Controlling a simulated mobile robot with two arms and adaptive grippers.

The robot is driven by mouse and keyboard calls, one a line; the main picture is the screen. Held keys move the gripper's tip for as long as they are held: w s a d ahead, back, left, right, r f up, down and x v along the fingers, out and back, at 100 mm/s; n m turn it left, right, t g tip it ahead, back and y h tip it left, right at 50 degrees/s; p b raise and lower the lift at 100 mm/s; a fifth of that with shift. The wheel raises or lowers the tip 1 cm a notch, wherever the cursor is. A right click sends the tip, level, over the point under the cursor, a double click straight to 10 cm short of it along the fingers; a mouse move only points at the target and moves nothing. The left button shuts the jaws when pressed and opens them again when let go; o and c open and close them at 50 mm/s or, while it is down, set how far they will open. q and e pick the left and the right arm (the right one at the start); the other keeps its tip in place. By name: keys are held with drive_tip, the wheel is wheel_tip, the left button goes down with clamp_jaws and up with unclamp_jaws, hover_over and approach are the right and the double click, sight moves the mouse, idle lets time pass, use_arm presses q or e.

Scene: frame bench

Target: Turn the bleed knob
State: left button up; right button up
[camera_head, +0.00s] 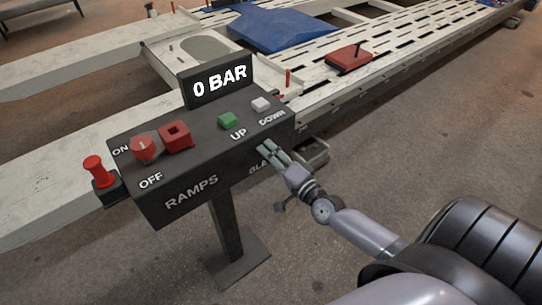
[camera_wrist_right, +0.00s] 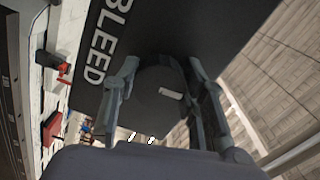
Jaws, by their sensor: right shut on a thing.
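The dark control box (camera_head: 215,160) labelled RAMPS stands on a post, with a display reading 0 BAR (camera_head: 220,81). My right gripper (camera_head: 268,150) is at the right end of its front face, beside the partly covered BLEED label. In the right wrist view, my right gripper (camera_wrist_right: 161,80) has its fingers on both sides of the round dark bleed knob (camera_wrist_right: 150,105) and is shut on it. A white mark shows on the knob, slanting slightly. In the head view the knob is hidden by the gripper. My left gripper is not in view.
On the box top are a red ON/OFF switch (camera_head: 144,149), a red square part (camera_head: 175,136), a green UP button (camera_head: 228,120) and a white DOWN button (camera_head: 261,104). A red post knob (camera_head: 95,168) stands at the left. The slotted frame bench lies behind; floor is clear at right.

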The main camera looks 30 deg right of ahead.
drive_tip(key=shift+m, duration=0.5)
drive_tip(key=o, duration=1.2)
drive_tip(key=shift+c, duration=0.2)
drive_tip(key=s+d, duration=0.1)
drive_tip(key=s, duration=1.1)
